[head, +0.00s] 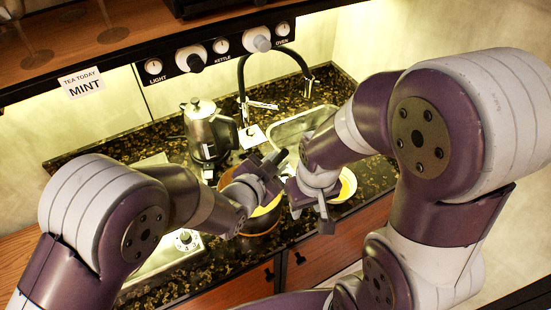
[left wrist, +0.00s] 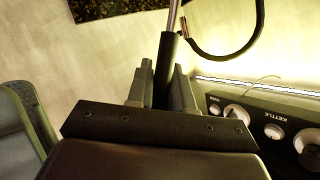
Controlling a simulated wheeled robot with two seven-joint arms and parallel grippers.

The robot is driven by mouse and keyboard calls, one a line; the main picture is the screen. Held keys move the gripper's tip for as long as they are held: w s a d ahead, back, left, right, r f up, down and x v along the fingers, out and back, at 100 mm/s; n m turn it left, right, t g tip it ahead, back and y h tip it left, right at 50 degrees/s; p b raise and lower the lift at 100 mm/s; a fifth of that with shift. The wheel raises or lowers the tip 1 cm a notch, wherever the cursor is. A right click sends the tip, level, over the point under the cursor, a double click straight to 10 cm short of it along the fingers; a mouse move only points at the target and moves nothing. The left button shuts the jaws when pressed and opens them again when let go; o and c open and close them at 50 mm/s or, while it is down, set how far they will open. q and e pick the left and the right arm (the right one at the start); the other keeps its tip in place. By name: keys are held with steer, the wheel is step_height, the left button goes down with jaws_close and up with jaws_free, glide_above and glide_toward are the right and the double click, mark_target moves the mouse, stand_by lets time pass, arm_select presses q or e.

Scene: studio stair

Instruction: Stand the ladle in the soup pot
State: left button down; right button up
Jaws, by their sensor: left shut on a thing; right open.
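The soup pot (head: 262,226) stands on the counter, partly covered by my left gripper, with yellow showing inside. My left gripper (head: 266,174) is over the pot. In the left wrist view its fingers (left wrist: 164,92) are shut on the dark handle of the ladle (left wrist: 169,58), whose metal shaft runs out of the top of the picture. The ladle's bowl is not seen, and I cannot tell whether it is in the pot. My right gripper (head: 313,206) is open and empty, just right of the pot.
A metal kettle (head: 207,128) stands behind the pot, left of the sink (head: 300,124) and black tap (head: 241,82). A yellow dish (head: 347,185) lies behind my right gripper. A knob panel (head: 222,48) and shelf overhang the back. A stove panel (head: 184,240) is at front left.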

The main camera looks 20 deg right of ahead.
arm_select(q)
step_height(320, 180, down, 13)
steer(key=b, duration=1.1)
arm_select(e)
step_height(320, 180, down, 12)
arm_select(q)
steer(key=shift+d, duration=0.1)
arm_select(e)
steer(key=shift+r, duration=0.15)
arm_select(q)
steer(key=c, duration=0.9)
jaws_free()
arm_select(e)
steer(key=shift+d, duration=0.1)
